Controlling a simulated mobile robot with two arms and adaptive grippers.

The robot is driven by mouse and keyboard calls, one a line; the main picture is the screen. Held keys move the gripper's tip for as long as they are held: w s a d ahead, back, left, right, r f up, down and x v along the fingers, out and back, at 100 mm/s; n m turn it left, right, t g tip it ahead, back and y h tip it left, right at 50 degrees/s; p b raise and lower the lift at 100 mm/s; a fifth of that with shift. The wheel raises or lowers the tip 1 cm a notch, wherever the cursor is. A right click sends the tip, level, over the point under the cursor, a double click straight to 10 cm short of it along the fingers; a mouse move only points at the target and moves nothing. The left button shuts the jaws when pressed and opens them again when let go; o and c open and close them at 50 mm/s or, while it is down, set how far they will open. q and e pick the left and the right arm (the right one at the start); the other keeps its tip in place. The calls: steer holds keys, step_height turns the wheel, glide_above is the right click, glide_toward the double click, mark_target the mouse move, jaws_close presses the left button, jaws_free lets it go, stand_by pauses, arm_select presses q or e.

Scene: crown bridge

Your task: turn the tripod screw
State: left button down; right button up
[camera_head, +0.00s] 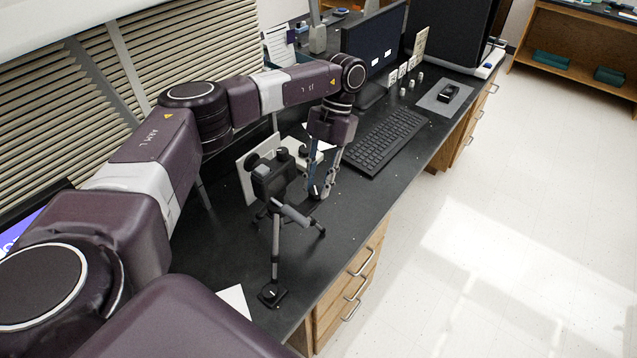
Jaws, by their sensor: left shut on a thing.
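A small black tripod (275,232) stands on the dark bench top, with a dark boxy head (272,178), several round knobs and a grey handle (292,213). My left gripper (318,191) points down just behind and to the right of the tripod head. Its fingers are shut on a small dark part low by the tripod, seemingly the tripod screw; the contact is too small and partly hidden to see clearly. My right gripper is not in view.
A black keyboard (378,140), a monitor (374,45) and a mouse (448,93) on a grey pad are farther along the bench. A pale panel (243,172) stands behind the tripod.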

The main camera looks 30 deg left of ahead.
arm_select(q)
steer(key=shift+a+n+h+p, duration=0.15)
steer(key=shift+n+h+p, duration=0.4)
steer(key=shift+n, duration=1.35)
steer(key=shift+h, duration=0.25)
steer(key=c, duration=1.6)
jaws_free()
steer(key=v, duration=1.2)
steer(key=shift+s+r, duration=0.1)
steer(key=shift+s, duration=0.05)
